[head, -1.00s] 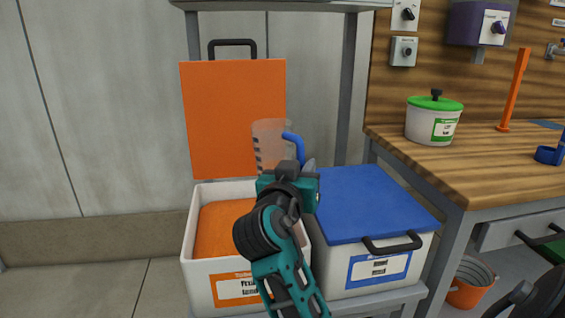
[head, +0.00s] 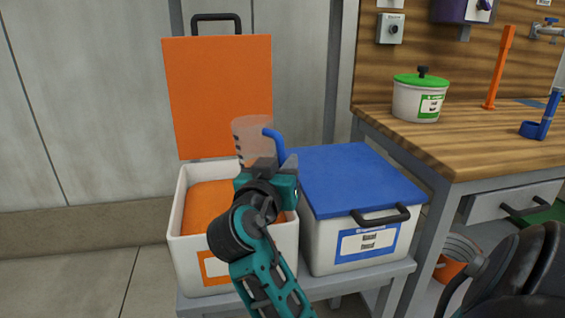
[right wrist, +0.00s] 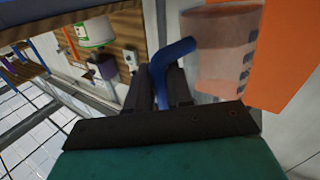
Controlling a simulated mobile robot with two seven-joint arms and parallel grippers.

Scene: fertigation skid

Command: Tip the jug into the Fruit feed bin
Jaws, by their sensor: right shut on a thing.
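The clear jug (head: 250,145) with a blue handle (head: 276,143) is held roughly upright over the back right part of the Fruit feed bin (head: 180,230). My right gripper (head: 280,165) is shut on the handle; the right wrist view shows the handle (right wrist: 163,72) between the fingers and the jug (right wrist: 222,55) beside it. My left gripper is not in view.
A white bin with a closed blue lid (head: 350,180) stands close on the right, on the same grey stand (head: 365,278). Farther right, a wooden bench (head: 460,145) carries a green-lidded pot (head: 418,100). An orange bucket (head: 450,268) is under the bench.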

